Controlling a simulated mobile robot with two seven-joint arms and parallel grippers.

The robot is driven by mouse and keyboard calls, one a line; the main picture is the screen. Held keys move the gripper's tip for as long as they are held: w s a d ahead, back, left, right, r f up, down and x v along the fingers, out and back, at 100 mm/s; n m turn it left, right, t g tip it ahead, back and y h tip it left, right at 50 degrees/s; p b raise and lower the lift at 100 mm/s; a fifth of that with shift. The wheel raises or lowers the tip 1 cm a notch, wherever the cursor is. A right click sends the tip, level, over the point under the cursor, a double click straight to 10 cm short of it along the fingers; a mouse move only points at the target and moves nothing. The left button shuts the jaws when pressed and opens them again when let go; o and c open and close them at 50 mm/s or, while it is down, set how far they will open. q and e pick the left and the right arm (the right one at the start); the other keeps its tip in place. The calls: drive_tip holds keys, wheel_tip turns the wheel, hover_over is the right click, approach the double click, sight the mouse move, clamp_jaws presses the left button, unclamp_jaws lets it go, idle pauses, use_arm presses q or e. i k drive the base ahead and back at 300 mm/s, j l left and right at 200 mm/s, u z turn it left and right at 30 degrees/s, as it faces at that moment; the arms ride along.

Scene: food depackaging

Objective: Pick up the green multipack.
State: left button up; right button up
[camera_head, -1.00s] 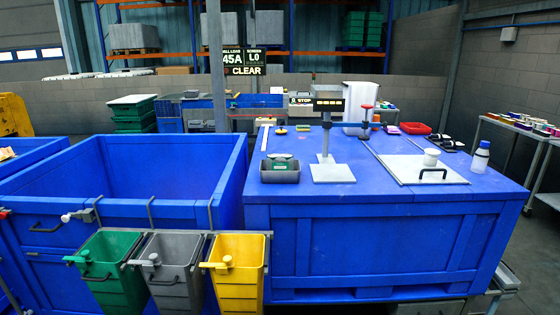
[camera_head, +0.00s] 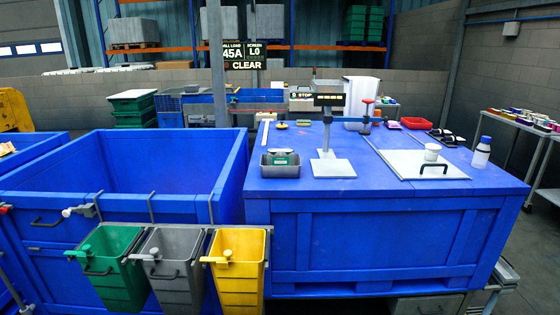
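A small dark grey tray (camera_head: 281,171) stands near the front left of the blue bench. A green-and-dark item (camera_head: 281,157) sits in it. It is the only green pack-like thing I see on the bench, but it is too small to confirm as the multipack. Neither of my grippers shows in the head view, so nothing is seen touching it.
The blue bench (camera_head: 390,239) also holds a display stand (camera_head: 332,168), a white board with a black handle (camera_head: 411,167), a bottle (camera_head: 481,155) and a red tray (camera_head: 416,123). Green (camera_head: 120,285), grey (camera_head: 174,285) and yellow (camera_head: 238,285) bins hang before an open blue crate (camera_head: 120,205).

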sight(275, 156)
drive_tip(key=i+j, duration=0.15)
drive_tip(key=j, duration=0.15)
drive_tip(key=i+j, duration=0.35)
drive_tip(key=j, duration=0.25)
drive_tip(key=z, duration=1.35)
